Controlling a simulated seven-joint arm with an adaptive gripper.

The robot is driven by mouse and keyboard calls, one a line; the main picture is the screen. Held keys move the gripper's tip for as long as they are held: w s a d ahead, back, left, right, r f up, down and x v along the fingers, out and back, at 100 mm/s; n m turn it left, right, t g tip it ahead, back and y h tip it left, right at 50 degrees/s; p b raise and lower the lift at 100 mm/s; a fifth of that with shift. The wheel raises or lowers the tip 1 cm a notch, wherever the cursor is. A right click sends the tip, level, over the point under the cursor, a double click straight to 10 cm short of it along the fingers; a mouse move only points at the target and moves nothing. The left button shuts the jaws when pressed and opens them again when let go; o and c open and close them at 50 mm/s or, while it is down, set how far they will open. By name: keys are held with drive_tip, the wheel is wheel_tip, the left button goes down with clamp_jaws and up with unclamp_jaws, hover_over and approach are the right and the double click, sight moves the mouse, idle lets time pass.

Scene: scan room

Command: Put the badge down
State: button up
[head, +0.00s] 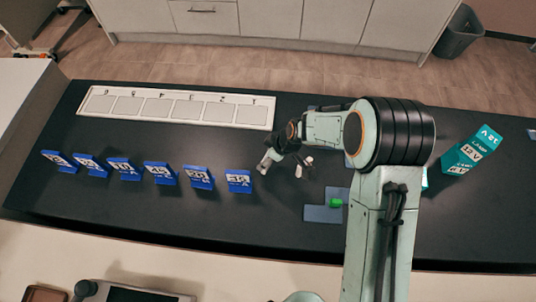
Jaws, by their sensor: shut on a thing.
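My gripper (286,163) is over the dark table, just right of the rightmost blue box. It is shut on the badge, which is too small and too covered by the fingers to make out clearly. A small pale patch shows at the right finger, and I cannot tell if it is part of the badge. I cannot tell how high the gripper is above the table.
A blue-grey mat (318,214) with a green piece (336,203) is front right of the gripper. Teal lamp boxes (471,152) stand right.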

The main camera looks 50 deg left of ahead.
drive_tip(key=shift+f, duration=0.25)
drive_tip(key=shift+f, duration=0.15)
drive_tip(key=o, duration=1)
drive_tip(key=v, duration=1.2)
